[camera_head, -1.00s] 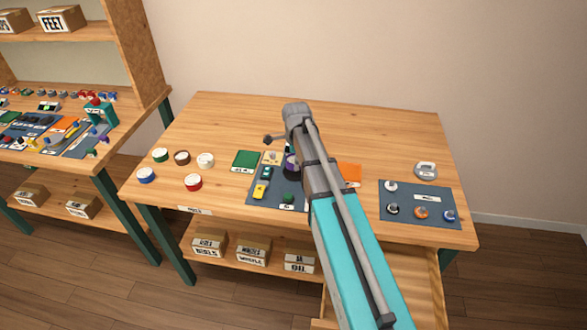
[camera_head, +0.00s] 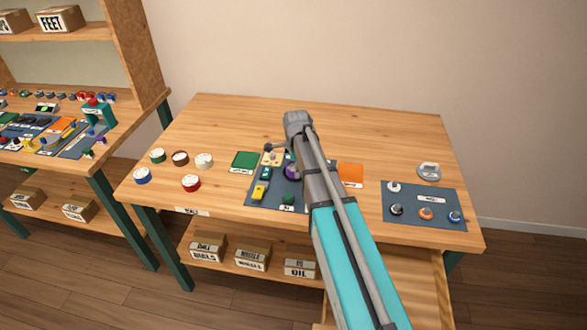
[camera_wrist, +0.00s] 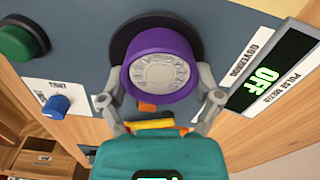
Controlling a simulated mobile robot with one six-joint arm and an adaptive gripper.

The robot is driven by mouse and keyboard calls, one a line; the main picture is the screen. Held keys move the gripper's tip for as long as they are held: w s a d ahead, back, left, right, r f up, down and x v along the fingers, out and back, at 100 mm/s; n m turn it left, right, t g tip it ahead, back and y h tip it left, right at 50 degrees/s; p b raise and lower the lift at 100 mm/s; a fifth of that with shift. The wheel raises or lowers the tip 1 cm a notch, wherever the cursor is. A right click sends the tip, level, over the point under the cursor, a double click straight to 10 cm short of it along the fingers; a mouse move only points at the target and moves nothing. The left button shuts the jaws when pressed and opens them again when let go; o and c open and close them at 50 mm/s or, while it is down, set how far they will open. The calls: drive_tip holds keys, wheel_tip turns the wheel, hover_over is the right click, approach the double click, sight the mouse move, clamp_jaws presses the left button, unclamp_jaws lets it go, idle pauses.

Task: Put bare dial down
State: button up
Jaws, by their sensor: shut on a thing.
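The dial (camera_wrist: 159,70) has a purple round body with a pale ring of finger holes, and it shows large in the wrist view. My gripper (camera_wrist: 160,80) is shut on it, with one grey finger on each side. The dial is at the black round base (camera_wrist: 121,38) on the grey-blue panel, beside the "GOVERNOR" label (camera_wrist: 247,52). I cannot tell if it touches the base. In the head view a bit of the purple dial (camera_head: 290,171) shows beside my arm, which hides the gripper's fingers.
The pulse meter (camera_wrist: 266,77) reads "OFF" to the right of the dial. A blue knob (camera_wrist: 56,105) and a green button (camera_wrist: 20,42) are to the left. An orange pad (camera_head: 350,173) and a dark mat (camera_head: 425,200) lie right of my arm. The table's back is clear.

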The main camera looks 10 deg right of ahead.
drive_tip(key=shift+f, duration=0.15)
drive_tip(key=o, duration=1)
drive_tip(key=shift+r, duration=0.25)
wheel_tip(320, 180, up, 12)
drive_tip(key=p, duration=1.2)
drive_tip(key=shift+r, duration=0.1)
